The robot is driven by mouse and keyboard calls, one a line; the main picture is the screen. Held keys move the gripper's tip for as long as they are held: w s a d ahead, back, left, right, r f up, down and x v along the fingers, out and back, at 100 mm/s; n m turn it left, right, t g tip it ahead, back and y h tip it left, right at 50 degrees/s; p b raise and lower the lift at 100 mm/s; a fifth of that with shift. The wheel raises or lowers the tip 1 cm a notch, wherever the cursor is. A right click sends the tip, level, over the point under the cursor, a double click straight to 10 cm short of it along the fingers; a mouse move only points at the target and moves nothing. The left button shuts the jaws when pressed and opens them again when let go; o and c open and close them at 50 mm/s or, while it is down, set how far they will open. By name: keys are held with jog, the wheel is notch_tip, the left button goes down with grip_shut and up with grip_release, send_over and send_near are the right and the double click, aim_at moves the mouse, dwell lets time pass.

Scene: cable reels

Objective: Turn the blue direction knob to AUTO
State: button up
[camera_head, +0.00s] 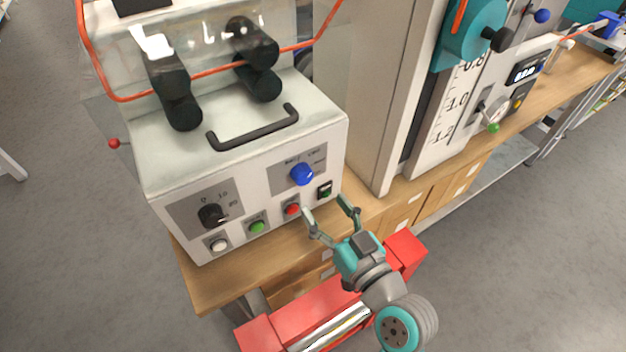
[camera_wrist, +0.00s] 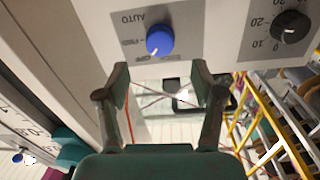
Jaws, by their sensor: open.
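The blue direction knob (camera_head: 302,174) sits on a grey label plate at the upper right of the white machine's front panel. In the wrist view the knob (camera_wrist: 160,40) is just beyond my fingertips, with the word AUTO (camera_wrist: 132,18) on the plate to its upper left. A small pale mark shows at the knob's lower edge, but I cannot tell surely which label it points to. My gripper (camera_head: 325,207) is in front of the panel, below and right of the knob. In the wrist view my gripper (camera_wrist: 160,82) is open, empty and apart from the knob.
A black dial (camera_head: 211,215) is at the panel's left. White, green (camera_head: 257,227) and red (camera_head: 292,209) buttons and a black switch (camera_head: 325,189) line the lower panel. A black handle (camera_head: 253,128) is on top. The wooden bench (camera_head: 215,283) runs below.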

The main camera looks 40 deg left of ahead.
aim_at(305, 180)
jog(key=x, duration=0.8)
jog(key=shift+a, duration=0.1)
jog(key=c, duration=1.1)
